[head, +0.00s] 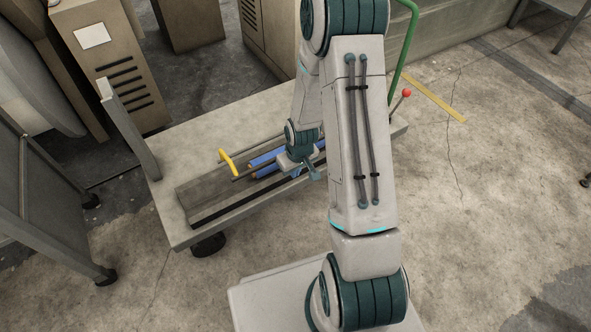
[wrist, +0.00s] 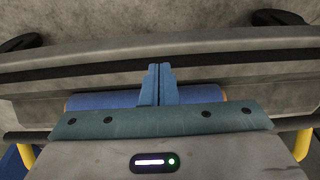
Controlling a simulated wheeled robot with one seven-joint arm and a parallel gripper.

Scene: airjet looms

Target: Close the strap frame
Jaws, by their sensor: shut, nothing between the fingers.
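The strap frame shows as a yellow end bar (head: 228,161) with a thin dark bar running right from it, over a low trough on the cart. My arm hides its far end, and I cannot tell its exact angle. In the wrist view, a yellow piece (wrist: 302,145) shows at the right and another at the left, with dark bar ends beside them. Blue rolls (head: 266,158) lie in the trough; one blue roll (wrist: 90,101) shows behind my gripper (wrist: 159,68). My gripper is shut and empty, low over the rolls; contact with the frame cannot be told.
The flat grey cart (head: 185,145) has a grey post at its left, a green rail (head: 407,45) and a red-knobbed lever (head: 407,93) at its right. Beige cabinets (head: 110,65) stand behind it. A grey wheeled rack (head: 40,200) is at the left. The floor at right is open.

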